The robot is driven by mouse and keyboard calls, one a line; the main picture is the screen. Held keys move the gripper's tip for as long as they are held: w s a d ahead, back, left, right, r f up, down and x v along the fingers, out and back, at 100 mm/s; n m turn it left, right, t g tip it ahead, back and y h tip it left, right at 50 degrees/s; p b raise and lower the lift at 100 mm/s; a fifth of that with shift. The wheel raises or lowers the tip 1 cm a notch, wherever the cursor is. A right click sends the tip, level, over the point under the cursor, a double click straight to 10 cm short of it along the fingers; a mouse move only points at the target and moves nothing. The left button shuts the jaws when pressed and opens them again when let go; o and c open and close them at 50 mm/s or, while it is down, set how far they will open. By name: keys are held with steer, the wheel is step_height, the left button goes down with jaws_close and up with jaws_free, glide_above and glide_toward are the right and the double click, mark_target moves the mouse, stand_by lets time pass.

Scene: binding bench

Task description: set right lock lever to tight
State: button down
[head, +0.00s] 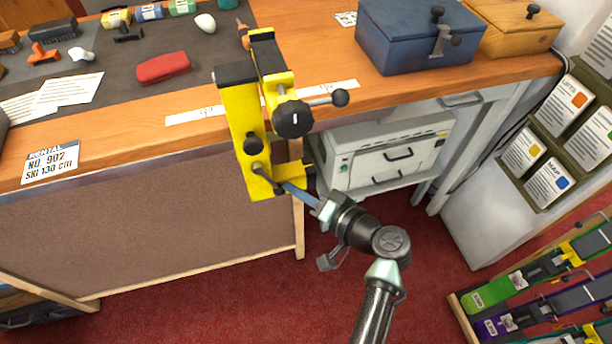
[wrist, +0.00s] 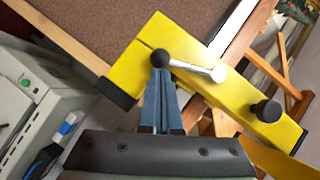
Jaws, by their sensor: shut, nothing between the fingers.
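A yellow clamp (head: 240,115) is fixed to the bench's front edge; its lower part (wrist: 135,62) fills the wrist view's upper middle. A lock lever (head: 259,171) with a metal arm is on the clamp's lower end. In the wrist view the lever (wrist: 192,68) runs from its pivot at right to a black ball end at left. My gripper (head: 286,187) is shut and empty, its blue fingers pointing at the lever. In the wrist view the fingertips (wrist: 161,72) are right at the ball end; I cannot tell if they touch it.
A black knob (head: 252,145) sits above the lever, and a larger black knob (head: 292,118) with a side handle juts out higher up. A grey machine (head: 385,155) stands on a shelf behind my gripper. The red floor (head: 230,300) in front is clear.

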steer(key=shift+s+a+f+m+y+b, duration=0.25)
steer(key=shift+a+f+m+y+b, duration=0.25)
steer(key=shift+a+b, duration=0.25)
steer(key=shift+s+a+f+m+y+b, duration=0.2)
steer(key=shift+a+f+m+y+b, duration=0.2)
steer(key=shift+a+f+m+b, duration=0.3)
steer(key=shift+r, duration=0.1)
